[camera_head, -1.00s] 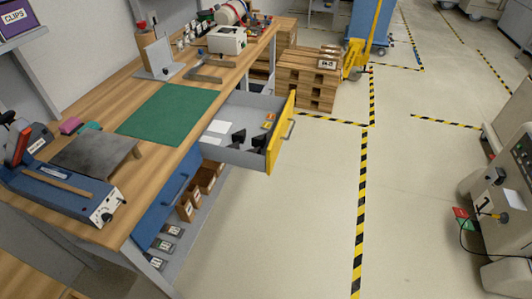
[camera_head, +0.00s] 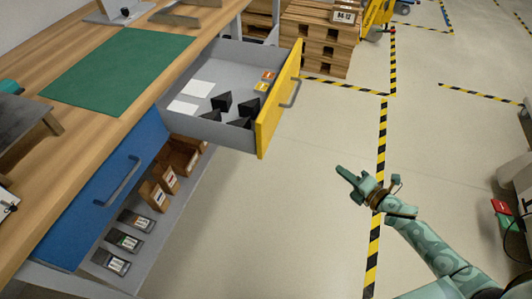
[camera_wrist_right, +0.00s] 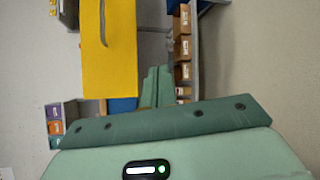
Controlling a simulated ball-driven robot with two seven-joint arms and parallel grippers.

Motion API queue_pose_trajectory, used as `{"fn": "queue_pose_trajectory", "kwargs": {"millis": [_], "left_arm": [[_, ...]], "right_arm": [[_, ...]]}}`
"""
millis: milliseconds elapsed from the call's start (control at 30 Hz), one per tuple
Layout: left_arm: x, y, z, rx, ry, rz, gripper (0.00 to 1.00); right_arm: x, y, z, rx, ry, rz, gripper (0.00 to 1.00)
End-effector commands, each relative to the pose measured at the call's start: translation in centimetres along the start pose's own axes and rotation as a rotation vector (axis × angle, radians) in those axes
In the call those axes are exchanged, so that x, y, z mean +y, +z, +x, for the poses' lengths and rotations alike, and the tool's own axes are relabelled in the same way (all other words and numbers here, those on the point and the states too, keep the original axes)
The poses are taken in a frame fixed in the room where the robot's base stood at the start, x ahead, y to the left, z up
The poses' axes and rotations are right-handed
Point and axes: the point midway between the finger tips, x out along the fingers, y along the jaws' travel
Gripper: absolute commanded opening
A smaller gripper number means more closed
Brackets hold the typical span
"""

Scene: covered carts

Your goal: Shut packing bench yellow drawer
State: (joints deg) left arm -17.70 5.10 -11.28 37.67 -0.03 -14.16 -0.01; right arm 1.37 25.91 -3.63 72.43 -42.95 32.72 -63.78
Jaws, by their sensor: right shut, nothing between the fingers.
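The yellow drawer (camera_head: 279,97) stands pulled out from the packing bench (camera_head: 128,72). Its yellow front has a grey bar handle (camera_head: 290,93). Inside the drawer are white cards, several black angular pieces and small orange packets. My right gripper (camera_head: 343,172) is shut and empty, over the floor to the right of and nearer than the drawer front, apart from it. In the right wrist view the yellow front (camera_wrist_right: 108,55) and its handle (camera_wrist_right: 103,22) show beyond the shut fingers (camera_wrist_right: 155,85). My left gripper is not in view.
A blue drawer (camera_head: 110,190) below the bench top is shut. Small cardboard boxes (camera_head: 165,180) and labelled bins stand on the lower shelf (camera_head: 185,205). Wooden pallets (camera_head: 318,40) stand behind the open drawer. The floor right of the drawer is clear, with striped tape (camera_head: 380,160).

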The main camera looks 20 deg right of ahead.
Motion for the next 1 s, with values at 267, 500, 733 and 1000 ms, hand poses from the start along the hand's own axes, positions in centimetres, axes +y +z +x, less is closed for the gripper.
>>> {"fn": "queue_pose_trajectory", "kwargs": {"millis": [267,500,733,1000], "left_arm": [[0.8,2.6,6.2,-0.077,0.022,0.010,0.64],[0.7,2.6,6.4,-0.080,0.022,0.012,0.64],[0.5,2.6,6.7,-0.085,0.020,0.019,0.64],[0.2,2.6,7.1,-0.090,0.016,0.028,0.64]], "right_arm": [[8.4,-3.1,2.4,0.207,0.556,-1.073,0.00],[10.5,-4.3,2.5,0.214,0.666,-1.252,0.00],[11.9,-6.4,5.9,0.211,0.665,-1.247,0.00],[13.8,-9.2,10.4,0.212,0.663,-1.244,0.00]]}}
